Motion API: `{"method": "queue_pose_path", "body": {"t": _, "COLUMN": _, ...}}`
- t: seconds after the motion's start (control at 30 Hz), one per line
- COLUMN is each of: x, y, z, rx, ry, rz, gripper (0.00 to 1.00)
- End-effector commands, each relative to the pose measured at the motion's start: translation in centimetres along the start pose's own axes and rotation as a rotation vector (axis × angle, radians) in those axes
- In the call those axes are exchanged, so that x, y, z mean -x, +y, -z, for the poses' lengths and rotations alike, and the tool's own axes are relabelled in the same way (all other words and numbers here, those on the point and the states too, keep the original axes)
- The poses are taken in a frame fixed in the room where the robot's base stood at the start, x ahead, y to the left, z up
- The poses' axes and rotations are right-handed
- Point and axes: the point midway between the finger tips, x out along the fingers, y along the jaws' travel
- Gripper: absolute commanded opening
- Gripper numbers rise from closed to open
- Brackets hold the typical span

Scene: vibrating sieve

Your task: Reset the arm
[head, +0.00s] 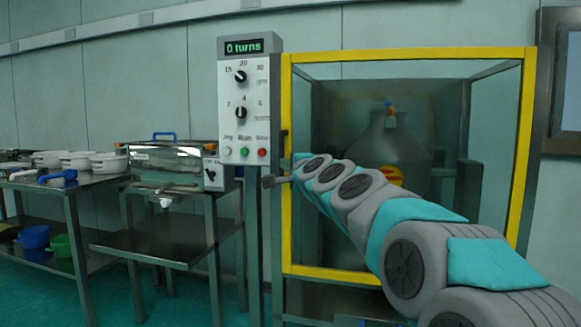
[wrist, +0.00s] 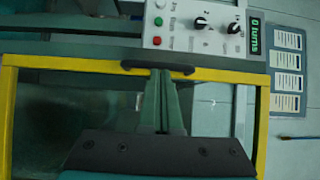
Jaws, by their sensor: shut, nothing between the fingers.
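My gripper (wrist: 161,74) is shut and empty in the wrist view, its two fingers close together. Its tips are at the dark handle (wrist: 130,66) on the yellow door frame (wrist: 210,72); I cannot tell whether they touch it. In the head view my arm reaches from the lower right across the glazed yellow-framed door (head: 410,53) to its left edge. The gripper is small there and partly hidden by my arm links. The door looks closed, with a grey vessel (head: 390,150) behind it.
A control panel (head: 232,85) reading "0 turns" stands just left of the door. Further left are a steel box (head: 170,160) on a stand and a table (head: 90,182) with white bowls (head: 78,160). A wall screen (head: 568,85) is at far right.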

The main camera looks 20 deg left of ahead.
Motion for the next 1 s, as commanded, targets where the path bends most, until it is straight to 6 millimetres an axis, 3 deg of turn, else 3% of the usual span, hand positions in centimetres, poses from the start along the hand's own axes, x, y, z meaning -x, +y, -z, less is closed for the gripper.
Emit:
{"method": "queue_pose_path", "body": {"t": 0.3, "x": 0.9, "y": 0.1, "z": -0.3, "rx": 0.012, "ry": -0.003, "rz": -0.007, "gripper": 0.00}}
{"method": "queue_pose_path", "body": {"t": 0.47, "x": 3.8, "y": 3.1, "z": 0.4, "rx": 0.129, "ry": -0.044, "rz": -0.113, "gripper": 0.00}}
{"method": "queue_pose_path", "body": {"t": 0.57, "x": 7.7, "y": 7.1, "z": 1.1, "rx": 0.259, "ry": -0.099, "rz": -0.245, "gripper": 0.00}}
{"method": "queue_pose_path", "body": {"t": 0.77, "x": 17.9, "y": 16.5, "z": 2.9, "rx": 0.482, "ry": -0.225, "rz": -0.542, "gripper": 0.00}}
{"method": "queue_pose_path", "body": {"t": 1.0, "x": 31.5, "y": 26.2, "z": 4.6, "rx": 0.626, "ry": -0.381, "rz": -0.873, "gripper": 0.00}}
